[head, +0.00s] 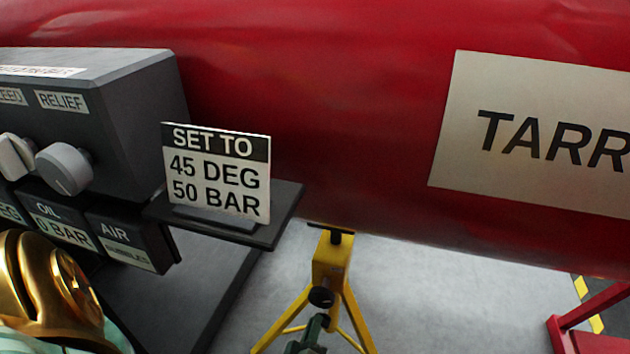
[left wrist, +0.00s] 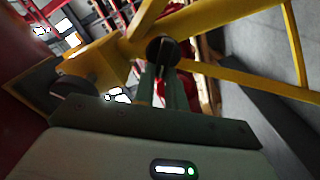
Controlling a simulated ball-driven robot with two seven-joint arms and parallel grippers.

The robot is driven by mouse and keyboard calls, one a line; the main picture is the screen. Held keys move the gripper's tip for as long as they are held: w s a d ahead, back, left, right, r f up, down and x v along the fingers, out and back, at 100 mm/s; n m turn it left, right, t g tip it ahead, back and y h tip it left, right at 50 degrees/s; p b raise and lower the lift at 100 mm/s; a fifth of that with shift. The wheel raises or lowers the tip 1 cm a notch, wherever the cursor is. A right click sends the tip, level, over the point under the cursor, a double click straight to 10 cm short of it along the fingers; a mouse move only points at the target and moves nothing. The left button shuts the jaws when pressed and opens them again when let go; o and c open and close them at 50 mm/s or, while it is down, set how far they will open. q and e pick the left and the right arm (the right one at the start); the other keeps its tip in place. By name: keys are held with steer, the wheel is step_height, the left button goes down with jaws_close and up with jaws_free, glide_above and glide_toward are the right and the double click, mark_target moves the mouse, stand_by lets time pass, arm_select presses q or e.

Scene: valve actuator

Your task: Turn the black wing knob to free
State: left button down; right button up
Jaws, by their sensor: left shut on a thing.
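The black wing knob (head: 321,297) sits on the front of a yellow stand (head: 331,260) under the red pipe. My left gripper (head: 315,322) comes up from below in the head view, and its dark green fingers reach the knob. In the left wrist view the two fingers (left wrist: 165,72) are shut on the knob (left wrist: 162,47), whose round black face shows at the fingertips. The fingers hide part of the knob, and its wings are hard to make out. My right gripper is in neither view.
The large red pipe (head: 330,130) lies over the stand. A dark control box (head: 125,120) with pale knobs stands at left, beside a shelf bearing a "SET TO 45 DEG 50 BAR" sign (head: 216,172). A red frame (head: 590,320) is at right. Grey floor between is clear.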

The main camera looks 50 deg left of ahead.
arm_select(q)
steer(key=shift+s+f+n, duration=0.1)
steer(key=shift+f+n, duration=0.05)
steer(key=shift+n, duration=0.55)
steer(key=c, duration=1.4)
jaws_free()
steer(key=shift+c, duration=0.2)
